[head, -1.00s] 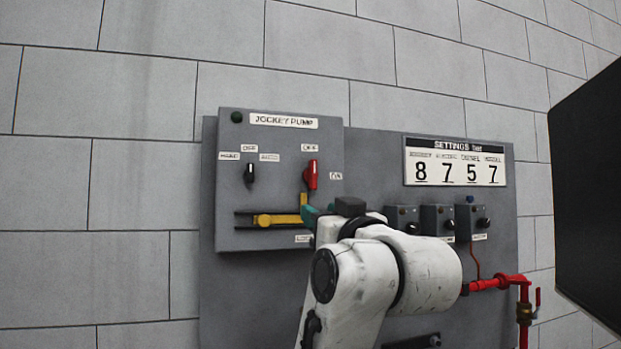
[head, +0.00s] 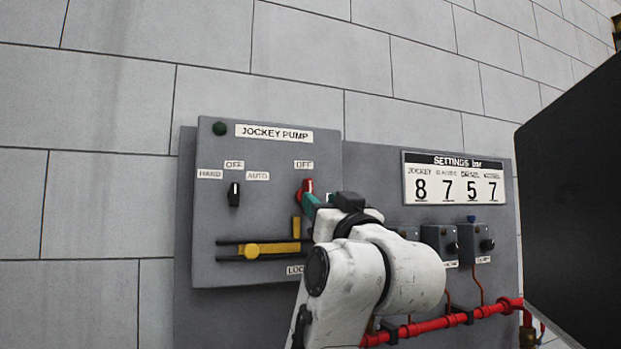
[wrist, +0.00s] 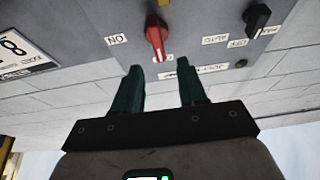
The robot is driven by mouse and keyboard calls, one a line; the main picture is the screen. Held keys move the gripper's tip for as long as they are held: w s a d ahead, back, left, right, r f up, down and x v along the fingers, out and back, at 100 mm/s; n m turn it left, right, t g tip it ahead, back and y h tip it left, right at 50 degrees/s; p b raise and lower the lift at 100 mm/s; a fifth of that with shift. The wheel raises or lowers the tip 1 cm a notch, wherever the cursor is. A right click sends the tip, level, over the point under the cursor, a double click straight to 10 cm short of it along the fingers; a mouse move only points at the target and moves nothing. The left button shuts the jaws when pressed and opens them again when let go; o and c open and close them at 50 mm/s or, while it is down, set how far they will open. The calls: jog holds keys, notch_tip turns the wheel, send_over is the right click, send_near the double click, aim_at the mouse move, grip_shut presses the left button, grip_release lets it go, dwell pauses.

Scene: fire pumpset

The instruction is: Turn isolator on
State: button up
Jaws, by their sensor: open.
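The red isolator handle (head: 304,190) is on the grey Jockey Pump panel (head: 225,215), under an OFF label (head: 303,164). Its lower part is hidden behind my gripper in the head view. In the wrist view the red handle (wrist: 156,40) points toward the OFF label (wrist: 169,58), with the ON label (wrist: 117,40) off to the left. My gripper (wrist: 160,68) is open and empty, its two green fingers pointing at the panel on either side of the handle's line. The handle's tip appears just beyond the fingertips. My gripper (head: 311,205) overlaps the handle in the head view.
A yellow sliding bar (head: 270,249) with an upright piece sits below the handle. A black selector knob (head: 234,194) is to the left. Small grey switch boxes (head: 440,242), a settings board (head: 455,179) and red pipe (head: 430,326) are to the right.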

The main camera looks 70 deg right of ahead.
aim_at(310, 190)
jog(key=p, duration=0.4)
jog(key=shift+w+d+r, duration=0.4)
jog(key=p, duration=0.5)
jog(key=shift+w+d+r, duration=0.1)
jog(key=shift+d+r, duration=0.05)
jog(key=shift+r, duration=0.1)
jog(key=shift+w+d+r+p, duration=0.1)
jog(key=shift+d+r+p, duration=0.05)
jog(key=shift+p, duration=0.35)
jog(key=shift+f+p+x, duration=0.15)
jog(key=shift+p+x, duration=0.35)
jog(key=shift+x, duration=0.7)
jog(key=shift+f+p+x, duration=0.15)
jog(key=shift+p+x, duration=0.3)
jog(key=shift+x, duration=0.75)
jog(key=shift+d, duration=0.15)
jog(key=shift+c, duration=0.2)
jog(key=c, duration=0.7)
